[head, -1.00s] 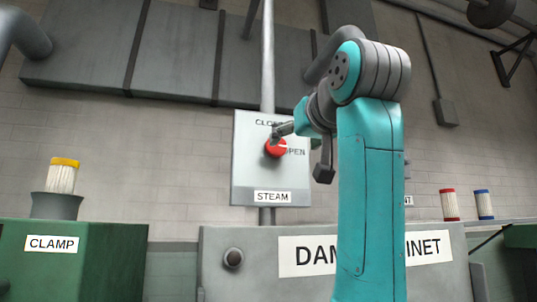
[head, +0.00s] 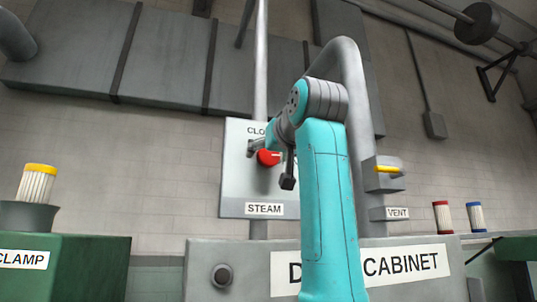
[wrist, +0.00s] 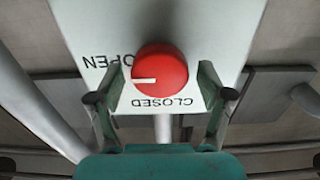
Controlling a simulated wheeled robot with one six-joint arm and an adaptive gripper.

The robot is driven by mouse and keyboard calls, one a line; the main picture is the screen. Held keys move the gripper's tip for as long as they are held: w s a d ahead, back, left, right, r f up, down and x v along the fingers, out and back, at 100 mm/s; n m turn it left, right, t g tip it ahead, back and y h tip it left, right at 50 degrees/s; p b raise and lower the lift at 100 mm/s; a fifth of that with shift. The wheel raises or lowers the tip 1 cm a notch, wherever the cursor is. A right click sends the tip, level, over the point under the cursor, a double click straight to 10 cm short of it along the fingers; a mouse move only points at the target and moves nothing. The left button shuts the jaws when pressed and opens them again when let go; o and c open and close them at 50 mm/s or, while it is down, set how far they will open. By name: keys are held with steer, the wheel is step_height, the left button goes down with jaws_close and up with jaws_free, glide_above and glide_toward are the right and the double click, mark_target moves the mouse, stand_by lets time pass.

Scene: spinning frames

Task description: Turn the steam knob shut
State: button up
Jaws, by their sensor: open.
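The round red steam knob (head: 268,158) sits on a pale panel (head: 232,190) labelled STEAM. Its white mark points right in the head view, and left, on the OPEN side, in the wrist view, where the knob (wrist: 160,68) is seen upside down. The word CLOSED (wrist: 160,102) is on the knob's near side there. My gripper (wrist: 160,72) is open, with one finger at each side of the knob in that picture. Gaps show between fingers and knob; I cannot tell how deep they reach. In the head view my arm hides the panel's right part.
A VENT fitting with a yellow handle (head: 388,169) is right of my arm. A grey cabinet (head: 215,255) stands below the panel. A green CLAMP bench (head: 90,270) is at left with a yellow-topped filter (head: 37,183). Red-topped (head: 442,218) and blue-topped (head: 475,217) filters are at right.

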steer(key=shift+w+a, duration=0.1)
steer(key=shift+w, duration=0.25)
steer(key=c, duration=1.1)
steer(key=shift+c, duration=0.2)
